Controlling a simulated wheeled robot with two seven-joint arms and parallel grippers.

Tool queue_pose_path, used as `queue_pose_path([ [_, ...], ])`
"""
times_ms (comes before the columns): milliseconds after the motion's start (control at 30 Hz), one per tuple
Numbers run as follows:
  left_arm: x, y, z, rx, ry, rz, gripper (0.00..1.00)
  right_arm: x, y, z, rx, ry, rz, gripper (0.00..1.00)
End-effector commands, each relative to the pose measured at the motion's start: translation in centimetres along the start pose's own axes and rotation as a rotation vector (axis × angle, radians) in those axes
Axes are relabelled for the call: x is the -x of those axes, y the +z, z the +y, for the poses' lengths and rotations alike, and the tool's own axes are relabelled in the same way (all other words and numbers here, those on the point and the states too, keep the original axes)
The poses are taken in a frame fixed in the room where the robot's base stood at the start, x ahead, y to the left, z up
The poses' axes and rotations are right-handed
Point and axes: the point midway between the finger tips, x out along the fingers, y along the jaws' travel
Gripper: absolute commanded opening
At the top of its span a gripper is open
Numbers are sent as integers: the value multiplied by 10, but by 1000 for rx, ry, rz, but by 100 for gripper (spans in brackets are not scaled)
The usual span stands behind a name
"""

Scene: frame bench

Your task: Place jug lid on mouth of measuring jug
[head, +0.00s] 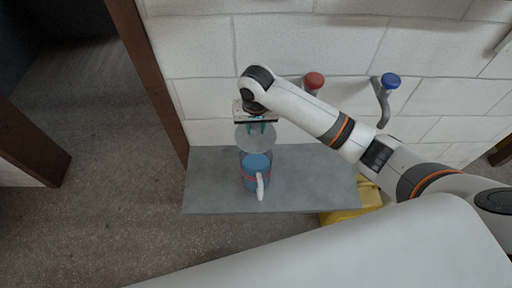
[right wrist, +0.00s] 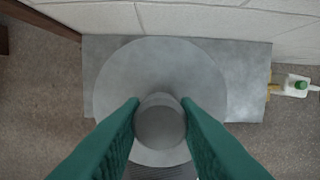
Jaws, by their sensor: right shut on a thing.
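The jug lid (head: 256,139) is a grey disc with a round knob. My right gripper (head: 259,127) is shut on the lid's knob; in the right wrist view the green fingers (right wrist: 160,112) sit on both sides of the knob, and the lid's disc (right wrist: 160,75) spreads beyond them. The measuring jug (head: 256,173) is clear with blue contents, a red band and a white handle toward me; it stands on the grey shelf. The lid is above and slightly behind the jug's mouth in the head view; whether they touch I cannot tell. My left gripper is not in view.
The grey shelf (head: 310,180) is bare to the right of the jug. A white block wall (head: 200,50) stands behind it, with a red-capped pipe (head: 313,82) and a blue-capped pipe (head: 388,84). A yellow object (head: 345,214) sits below the shelf's right side.

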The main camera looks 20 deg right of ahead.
Motion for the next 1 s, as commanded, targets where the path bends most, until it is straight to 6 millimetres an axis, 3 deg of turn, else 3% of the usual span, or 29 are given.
queue_pose_path([
  [100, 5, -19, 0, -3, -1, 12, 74, 1, -2, 1, -15, -2, 2, 5],
  [233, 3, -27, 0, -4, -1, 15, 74, -10, -4, 0, -22, -4, 2, 5],
  [500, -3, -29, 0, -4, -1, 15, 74, -58, -10, 0, -22, -5, 0, 5],
  [667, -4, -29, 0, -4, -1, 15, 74, -69, -11, 0, -21, -4, -1, 5],
  [900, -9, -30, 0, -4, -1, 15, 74, -100, -15, 0, -21, -5, 0, 5],
  [1000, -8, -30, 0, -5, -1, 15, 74, -102, -15, 0, -21, -3, -2, 5],
])
